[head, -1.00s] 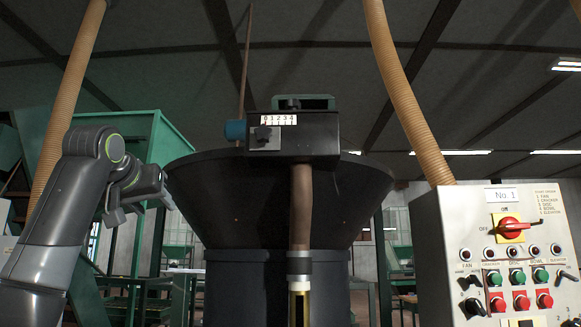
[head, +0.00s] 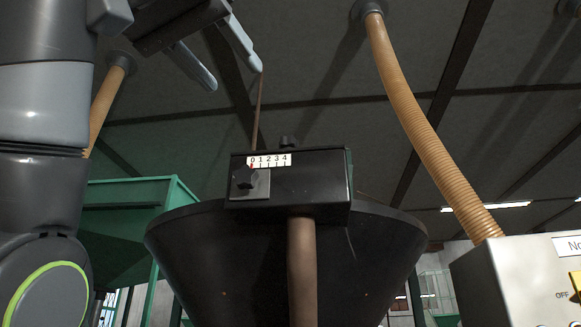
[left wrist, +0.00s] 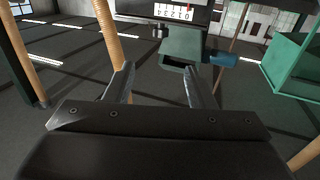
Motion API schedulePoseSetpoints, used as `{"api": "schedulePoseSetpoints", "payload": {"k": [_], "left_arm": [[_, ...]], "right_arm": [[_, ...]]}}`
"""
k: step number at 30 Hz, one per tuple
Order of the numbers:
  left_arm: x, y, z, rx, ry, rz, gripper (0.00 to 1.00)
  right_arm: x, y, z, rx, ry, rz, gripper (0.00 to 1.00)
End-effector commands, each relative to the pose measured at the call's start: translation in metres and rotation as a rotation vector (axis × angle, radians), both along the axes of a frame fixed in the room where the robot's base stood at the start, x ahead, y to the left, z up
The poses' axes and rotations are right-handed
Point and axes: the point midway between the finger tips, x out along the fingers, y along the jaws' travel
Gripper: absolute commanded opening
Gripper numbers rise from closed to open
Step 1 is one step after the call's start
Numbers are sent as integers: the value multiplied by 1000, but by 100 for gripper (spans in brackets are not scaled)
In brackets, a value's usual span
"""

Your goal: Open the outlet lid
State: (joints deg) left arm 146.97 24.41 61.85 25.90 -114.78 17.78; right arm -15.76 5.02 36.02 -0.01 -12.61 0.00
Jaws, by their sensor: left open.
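A black box (head: 310,180) with a 0-to-4 scale (head: 269,160) and a dark knob (head: 245,178) sits at the front rim of a black hopper (head: 210,250). The left wrist view shows the scale upside down (left wrist: 174,12) and a green open-ended outlet (left wrist: 183,45) beside the box. I cannot tell which part is the outlet lid. My left gripper (head: 235,77) is open and empty, above and left of the box in the head view. Its two fingers also show in the left wrist view (left wrist: 158,72), apart from the outlet. My right gripper is out of view.
A thin brown rod (head: 257,115) rises behind the box, close to my left fingers in the picture. Ribbed tan hoses hang at right (head: 420,120) and left (head: 106,108). A control panel (head: 510,285) stands at lower right; a green bin (head: 125,222) stands at left.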

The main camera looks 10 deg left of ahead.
Motion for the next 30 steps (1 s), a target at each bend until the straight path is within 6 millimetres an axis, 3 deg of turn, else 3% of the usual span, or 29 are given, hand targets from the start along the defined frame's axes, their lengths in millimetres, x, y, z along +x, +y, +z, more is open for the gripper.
{"api": "schedulePoseSetpoints", "payload": {"k": [3,8,11,18,30], "left_arm": [[17,-5,5,1,3,0,50],[39,-12,6,1,4,0,50],[52,-16,5,0,3,0,50],[77,-24,5,0,3,0,50],[134,-43,2,0,5,-1,50]], "right_arm": [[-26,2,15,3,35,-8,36],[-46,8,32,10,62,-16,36],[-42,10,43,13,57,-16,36],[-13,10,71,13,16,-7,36],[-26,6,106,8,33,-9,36]]}}
